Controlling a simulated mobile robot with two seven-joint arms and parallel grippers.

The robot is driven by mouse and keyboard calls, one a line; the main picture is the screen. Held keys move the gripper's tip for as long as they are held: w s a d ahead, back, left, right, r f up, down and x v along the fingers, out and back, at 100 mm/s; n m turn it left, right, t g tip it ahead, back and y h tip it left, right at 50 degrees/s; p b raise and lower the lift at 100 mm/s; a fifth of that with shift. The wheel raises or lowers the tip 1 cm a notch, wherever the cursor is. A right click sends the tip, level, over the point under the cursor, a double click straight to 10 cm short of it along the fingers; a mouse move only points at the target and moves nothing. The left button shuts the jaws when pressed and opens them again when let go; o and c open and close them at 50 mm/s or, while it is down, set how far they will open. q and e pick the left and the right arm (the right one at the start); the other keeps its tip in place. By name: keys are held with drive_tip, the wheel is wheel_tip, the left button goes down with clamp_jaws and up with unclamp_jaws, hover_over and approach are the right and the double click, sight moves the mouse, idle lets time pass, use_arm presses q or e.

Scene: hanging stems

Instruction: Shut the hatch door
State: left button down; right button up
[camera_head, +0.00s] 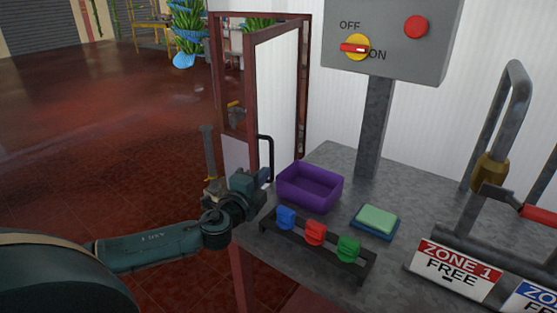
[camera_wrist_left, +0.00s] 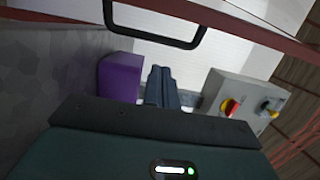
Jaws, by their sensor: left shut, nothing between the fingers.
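The hatch door (camera_head: 281,95) is a white panel with a red-brown border. It stands open, swung out from its red-brown frame (camera_head: 214,60). A black bar handle (camera_head: 268,138) is on its near face and also shows at the top of the left wrist view (camera_wrist_left: 155,40). My left gripper (camera_head: 264,176) is shut and empty, just below the handle beside the door's lower part. Its closed fingers (camera_wrist_left: 161,84) point toward white panelling in the wrist view, apart from the handle. Whether the gripper touches the door is unclear. My right gripper is not in view.
A grey table (camera_head: 335,160) to the right holds a purple bin (camera_head: 310,187), a rack (camera_head: 318,250) of coloured clips and a green-blue sponge (camera_head: 377,220). A control box (camera_head: 390,40) stands on a post behind. Open red floor lies left.

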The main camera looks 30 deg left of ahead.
use_arm(q)
drive_tip(key=w, duration=0.5)
drive_tip(key=w+a, duration=0.1)
drive_tip(key=w, duration=0.1)
drive_tip(key=shift+w, duration=0.3)
